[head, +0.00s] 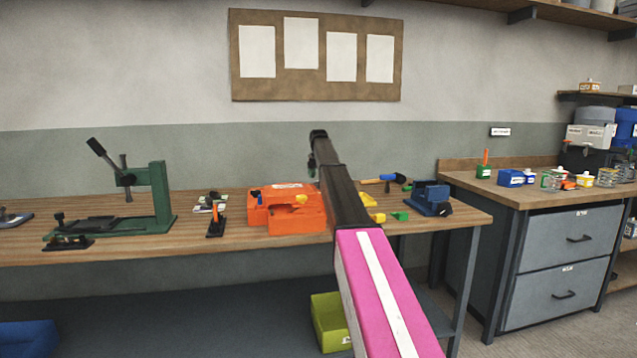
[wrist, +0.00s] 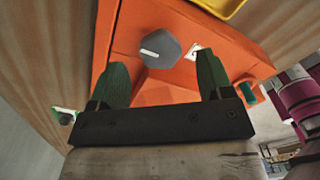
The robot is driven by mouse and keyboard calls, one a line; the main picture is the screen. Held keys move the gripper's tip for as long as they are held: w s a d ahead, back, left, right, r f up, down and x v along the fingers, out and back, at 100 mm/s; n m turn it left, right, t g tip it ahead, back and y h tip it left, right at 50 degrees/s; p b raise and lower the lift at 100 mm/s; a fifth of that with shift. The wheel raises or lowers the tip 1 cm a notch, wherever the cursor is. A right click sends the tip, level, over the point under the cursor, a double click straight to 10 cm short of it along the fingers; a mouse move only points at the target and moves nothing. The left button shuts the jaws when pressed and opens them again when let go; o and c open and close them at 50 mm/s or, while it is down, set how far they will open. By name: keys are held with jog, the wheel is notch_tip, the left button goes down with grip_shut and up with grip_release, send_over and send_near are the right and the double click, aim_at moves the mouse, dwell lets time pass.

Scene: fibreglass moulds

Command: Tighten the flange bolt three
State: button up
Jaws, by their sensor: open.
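An orange mould (head: 285,217) sits on the wooden bench in the head view. It fills much of the wrist view (wrist: 130,25). I cannot tell how far above the bolt the fingertips are. In the head view my arm hides part of the bench, and the fingers are not clear.
A green press (head: 160,195) stands to the left on the bench. A blue vise (head: 430,198) and a hammer (head: 385,179) lie to the right. A yellow piece (wrist: 220,6) edges the top of the wrist view. A green bin (head: 330,322) is below the bench.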

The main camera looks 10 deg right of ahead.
jog(key=shift+f, duration=1.3)
jog(key=c, duration=0.9)
